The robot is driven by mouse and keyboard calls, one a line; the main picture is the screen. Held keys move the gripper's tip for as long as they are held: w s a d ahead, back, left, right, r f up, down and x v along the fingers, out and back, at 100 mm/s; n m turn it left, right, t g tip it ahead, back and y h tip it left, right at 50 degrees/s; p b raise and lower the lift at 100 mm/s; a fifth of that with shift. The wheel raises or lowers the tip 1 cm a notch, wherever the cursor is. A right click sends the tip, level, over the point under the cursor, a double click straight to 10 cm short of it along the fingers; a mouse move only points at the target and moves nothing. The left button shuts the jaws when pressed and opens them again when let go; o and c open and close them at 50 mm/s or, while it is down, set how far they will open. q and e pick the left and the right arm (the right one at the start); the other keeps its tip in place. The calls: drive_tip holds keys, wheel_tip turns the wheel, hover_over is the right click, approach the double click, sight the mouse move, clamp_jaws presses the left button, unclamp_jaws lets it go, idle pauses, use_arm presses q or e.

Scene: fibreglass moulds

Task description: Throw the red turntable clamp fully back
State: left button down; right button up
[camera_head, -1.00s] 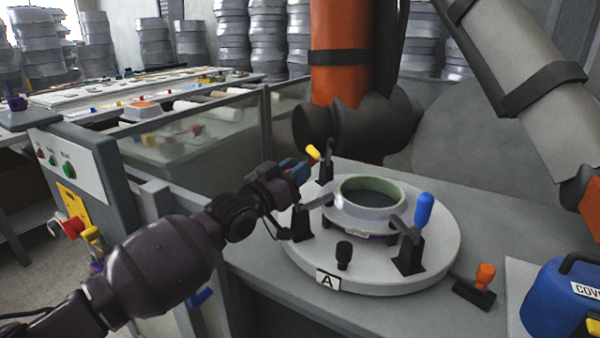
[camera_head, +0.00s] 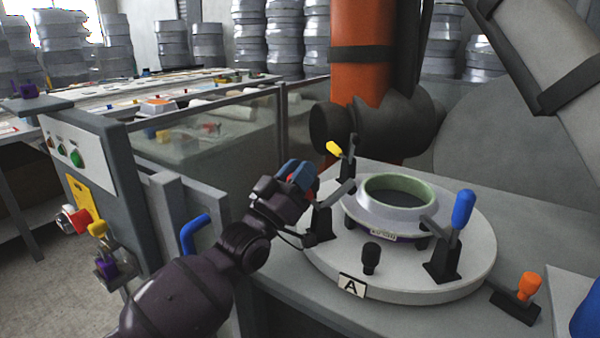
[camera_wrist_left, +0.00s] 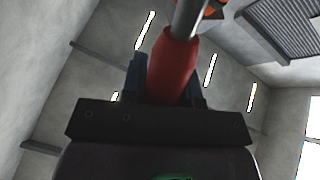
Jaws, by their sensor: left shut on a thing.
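My left gripper (camera_head: 302,176) is shut on the red handle of the turntable clamp. In the left wrist view the red handle (camera_wrist_left: 175,68) stands between the fingers, with a grey metal rod beyond it. In the head view my fingers hide most of the handle. The clamp's black base (camera_head: 321,222) stands on the left side of the round white turntable (camera_head: 420,287). Its grey bar (camera_head: 341,192) tilts upward towards the ring mould (camera_head: 370,207), and its tip looks clear of the rim. My right gripper is out of view.
An orange-handled clamp (camera_head: 528,286) sits on the table to the right. A glass-panelled enclosure (camera_head: 215,150) stands left, and a thick orange column (camera_head: 360,75) rises behind.

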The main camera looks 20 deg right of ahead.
use_arm(q)
drive_tip(key=c, duration=0.9)
unclamp_jaws()
drive_tip(key=shift+o, duration=0.2)
drive_tip(key=p+v, duration=0.1)
drive_tip(key=v, duration=0.9)
drive_tip(key=shift+s+a, duration=0.2)
drive_tip(key=shift+a, duration=0.15)
drive_tip(key=shift+f, duration=0.15)
